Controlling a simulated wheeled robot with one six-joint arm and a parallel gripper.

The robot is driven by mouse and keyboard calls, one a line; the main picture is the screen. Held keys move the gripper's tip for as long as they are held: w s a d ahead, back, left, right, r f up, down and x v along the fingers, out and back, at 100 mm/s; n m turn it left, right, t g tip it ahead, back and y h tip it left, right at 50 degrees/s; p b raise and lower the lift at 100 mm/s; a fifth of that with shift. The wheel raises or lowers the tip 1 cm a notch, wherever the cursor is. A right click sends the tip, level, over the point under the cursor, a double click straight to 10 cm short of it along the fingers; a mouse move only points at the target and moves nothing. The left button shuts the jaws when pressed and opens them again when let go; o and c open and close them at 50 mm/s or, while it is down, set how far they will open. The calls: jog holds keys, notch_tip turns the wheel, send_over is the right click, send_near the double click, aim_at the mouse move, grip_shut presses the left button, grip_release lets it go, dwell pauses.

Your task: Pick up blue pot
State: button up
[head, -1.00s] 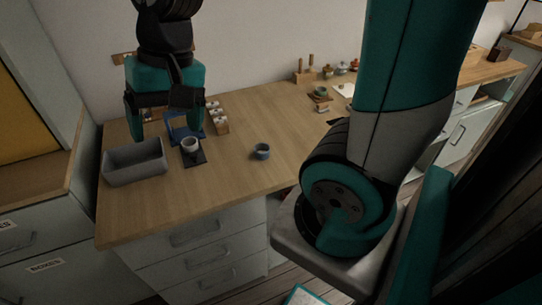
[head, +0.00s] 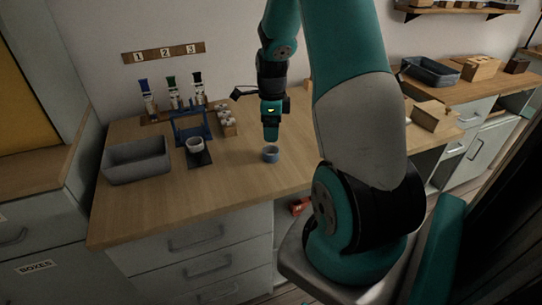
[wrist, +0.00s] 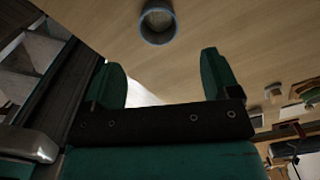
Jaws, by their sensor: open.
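The blue pot (head: 270,154) is a small round open pot on the wooden table, right of the middle of its near part. In the wrist view the blue pot (wrist: 158,22) shows at the top, its open mouth facing the camera and its inside grey. My gripper (head: 271,138) is just above the pot in the head view, pointing down. In the wrist view my gripper (wrist: 165,75) is open, its two green fingers apart with nothing between them. The pot lies beyond the fingertips and is not between them.
A grey bin (head: 137,162) stands at the table's left. A white cup (head: 195,145) sits on a dark pad by a blue stand (head: 192,127). Several white items fill a wooden holder (head: 227,122). Tabletop around the pot is clear.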

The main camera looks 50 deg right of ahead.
aim_at(271, 151)
notch_tip(271, 151, down, 9)
jog(key=shift+w+a+f+p, duration=0.1)
jog(key=shift+a+p, duration=0.05)
jog(key=shift+p, duration=0.2)
jog(key=c, duration=1)
